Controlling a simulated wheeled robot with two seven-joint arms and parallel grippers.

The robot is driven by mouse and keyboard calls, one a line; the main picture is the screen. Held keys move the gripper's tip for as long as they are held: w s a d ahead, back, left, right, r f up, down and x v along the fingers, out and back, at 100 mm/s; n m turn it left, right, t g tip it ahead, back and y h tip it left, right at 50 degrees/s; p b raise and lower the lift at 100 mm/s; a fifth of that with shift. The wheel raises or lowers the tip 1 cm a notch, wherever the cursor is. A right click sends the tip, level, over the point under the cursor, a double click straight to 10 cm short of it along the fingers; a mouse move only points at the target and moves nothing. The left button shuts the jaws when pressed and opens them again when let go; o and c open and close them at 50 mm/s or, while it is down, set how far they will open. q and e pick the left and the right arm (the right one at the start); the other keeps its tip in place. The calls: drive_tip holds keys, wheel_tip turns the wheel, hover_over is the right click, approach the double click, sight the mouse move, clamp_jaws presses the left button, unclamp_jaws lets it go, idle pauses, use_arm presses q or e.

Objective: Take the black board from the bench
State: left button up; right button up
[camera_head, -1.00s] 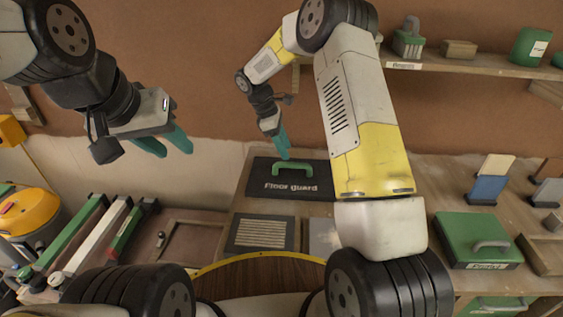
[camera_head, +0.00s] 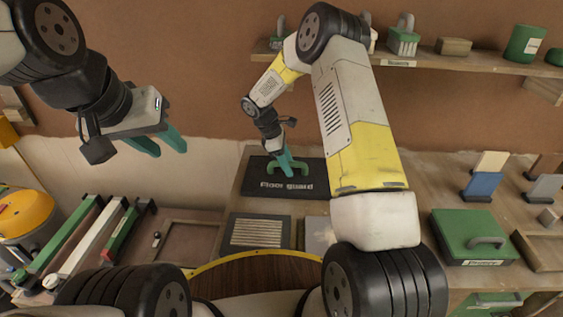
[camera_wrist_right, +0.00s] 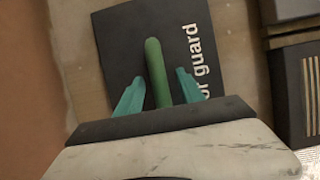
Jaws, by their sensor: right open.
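The black board (camera_head: 255,184) lies flat on the bench (camera_head: 230,205). It has white "Floor guard" lettering and a green handle (camera_head: 272,165) standing on it; the board also shows in the right wrist view (camera_wrist_right: 118,45). My right gripper (camera_head: 287,172) is at the handle, fingers pointing down. In the right wrist view the open fingers (camera_wrist_right: 160,92) sit on either side of the green handle (camera_wrist_right: 156,70), with a gap visible on both sides. My left gripper (camera_head: 165,148) is in the air to the left, away from the board, with its two fingers apart and nothing between them.
A slatted dark panel (camera_head: 258,232) lies in front of the board. A green case (camera_head: 470,236) and upright sample boards (camera_head: 484,178) stand to the right. A shelf (camera_head: 450,63) runs along the wall above. Long coloured tools (camera_head: 75,235) are at left.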

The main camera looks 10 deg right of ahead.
drive_tip(key=shift+f, duration=0.25)
idle(0.3)
drive_tip(key=shift+c, duration=0.3)
clamp_jaws()
idle(1.2)
